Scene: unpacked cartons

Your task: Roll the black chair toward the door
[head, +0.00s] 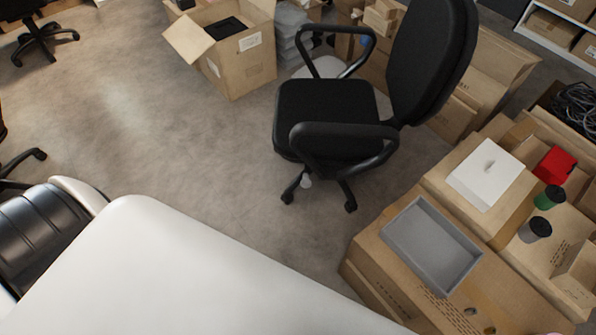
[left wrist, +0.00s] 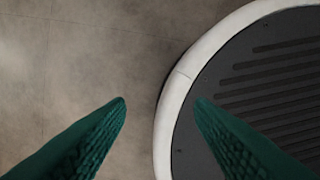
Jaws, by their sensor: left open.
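My left gripper (left wrist: 160,105) shows in the left wrist view as two green textured fingers, spread apart and empty, above the floor and the edge of my own base. It is far from the chair. My right gripper is not in view. No door shows in either view.
An open carton (head: 240,65) stands left of the chair. Stacked cartons (head: 395,255) with a grey tray (head: 432,245) lie close on the right, and more cartons (head: 485,75) stand behind the backrest. Another chair (head: 42,38) is at the far left. The floor (head: 130,125) at left is clear.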

